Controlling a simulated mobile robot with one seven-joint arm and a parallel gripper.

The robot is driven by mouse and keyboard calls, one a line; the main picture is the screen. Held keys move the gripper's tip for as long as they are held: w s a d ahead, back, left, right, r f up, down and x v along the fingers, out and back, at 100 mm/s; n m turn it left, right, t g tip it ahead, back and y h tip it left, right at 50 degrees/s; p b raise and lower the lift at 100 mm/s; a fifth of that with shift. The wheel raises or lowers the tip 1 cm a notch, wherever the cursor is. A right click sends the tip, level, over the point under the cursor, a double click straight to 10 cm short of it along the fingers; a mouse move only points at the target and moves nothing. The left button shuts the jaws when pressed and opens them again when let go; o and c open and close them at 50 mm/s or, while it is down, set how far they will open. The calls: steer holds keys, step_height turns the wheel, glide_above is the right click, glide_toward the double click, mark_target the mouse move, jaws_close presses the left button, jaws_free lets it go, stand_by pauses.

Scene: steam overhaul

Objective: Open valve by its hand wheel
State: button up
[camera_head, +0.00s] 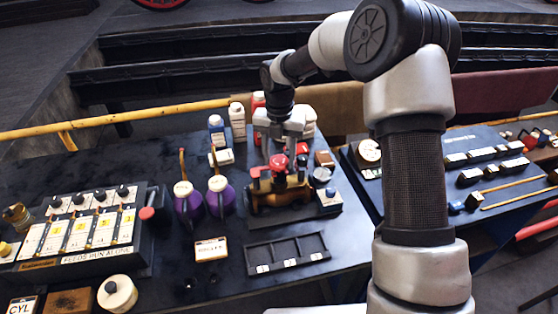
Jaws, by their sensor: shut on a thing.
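The valve (284,193) is a brass-coloured body in a dark holder on the black bench, left of my arm. Its red hand wheel (278,162) is on top. My gripper (281,150) reaches down from above and is shut on the red hand wheel. The fingers and the far side of the wheel are partly hidden and small in the picture, so I cannot tell how far the wheel is turned.
Purple oil cans (219,196) stand close left of the valve. Bottles (237,120) stand behind. An empty black tray (287,253) lies in front. A feed panel (80,232) fills the left side. A yellow rail (120,117) runs behind the bench.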

mark_target(279, 160)
steer(key=shift+n, duration=0.8)
steer(key=shift+a+n, duration=0.1)
steer(key=shift+n, duration=0.5)
steer(key=n, duration=0.5)
steer(key=shift+n, duration=0.3)
steer(key=o, duration=1.2)
steer(key=shift+c, duration=1.2)
steer(key=shift+r, duration=0.1)
steer(key=shift+r, duration=2.9)
